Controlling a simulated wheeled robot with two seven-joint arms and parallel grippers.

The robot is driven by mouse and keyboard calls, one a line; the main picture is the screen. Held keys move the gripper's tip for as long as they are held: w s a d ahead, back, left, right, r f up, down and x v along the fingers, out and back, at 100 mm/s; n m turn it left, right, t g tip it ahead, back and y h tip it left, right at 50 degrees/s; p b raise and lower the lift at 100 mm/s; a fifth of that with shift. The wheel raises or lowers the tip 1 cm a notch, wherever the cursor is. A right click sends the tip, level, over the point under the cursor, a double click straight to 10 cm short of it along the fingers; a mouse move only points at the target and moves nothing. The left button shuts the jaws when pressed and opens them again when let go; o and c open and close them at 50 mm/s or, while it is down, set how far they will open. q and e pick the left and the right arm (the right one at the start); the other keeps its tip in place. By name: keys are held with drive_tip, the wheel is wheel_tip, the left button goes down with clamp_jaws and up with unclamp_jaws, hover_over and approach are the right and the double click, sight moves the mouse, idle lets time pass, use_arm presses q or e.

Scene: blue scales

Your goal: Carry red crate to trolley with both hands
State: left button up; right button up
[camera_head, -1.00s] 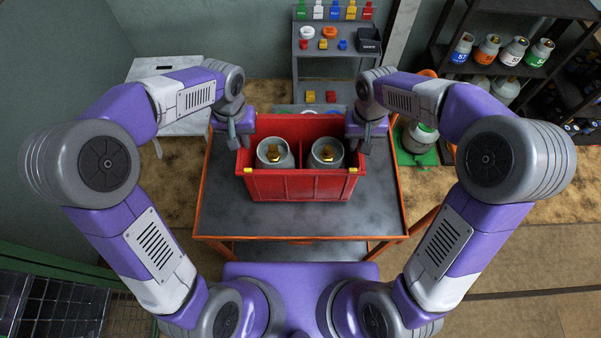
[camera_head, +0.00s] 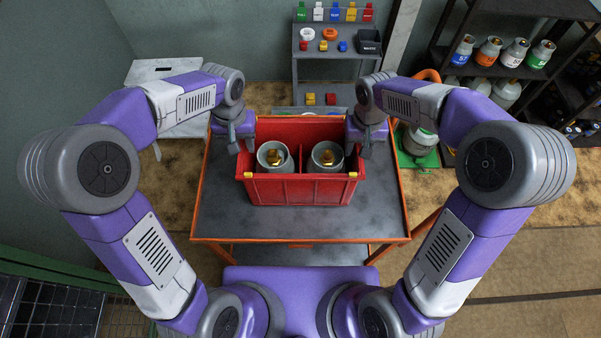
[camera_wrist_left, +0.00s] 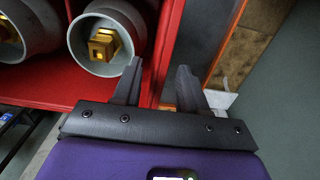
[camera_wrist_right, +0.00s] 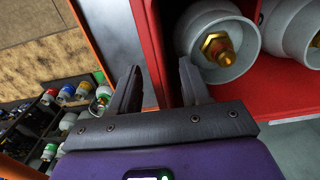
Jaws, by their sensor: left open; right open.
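The red crate (camera_head: 300,192), with yellow corner pieces, stands upright on an orange-framed grey table (camera_head: 300,222). A divider splits it, with a grey gas cylinder (camera_head: 273,157) in the left half and another (camera_head: 327,157) in the right half. My left gripper (camera_head: 241,147) is open over the crate's left end wall. In the left wrist view the red wall (camera_wrist_left: 168,35) runs between its fingers. My right gripper (camera_head: 359,150) is open over the right end wall; in the right wrist view the wall (camera_wrist_right: 151,45) lies between its fingers. I cannot tell whether the fingers touch it.
A grey tiered stand (camera_head: 336,72) with small coloured items is behind the table. A pale table (camera_head: 160,70) stands at the back left. Dark shelves (camera_head: 505,70) hold cylinders at the right. A cylinder on a green base (camera_head: 420,158) stands right of the table.

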use_arm(q)
wheel_tip(320, 180, up, 12)
use_arm(e)
wheel_tip(320, 180, up, 12)
idle(0.7)
idle(0.4)
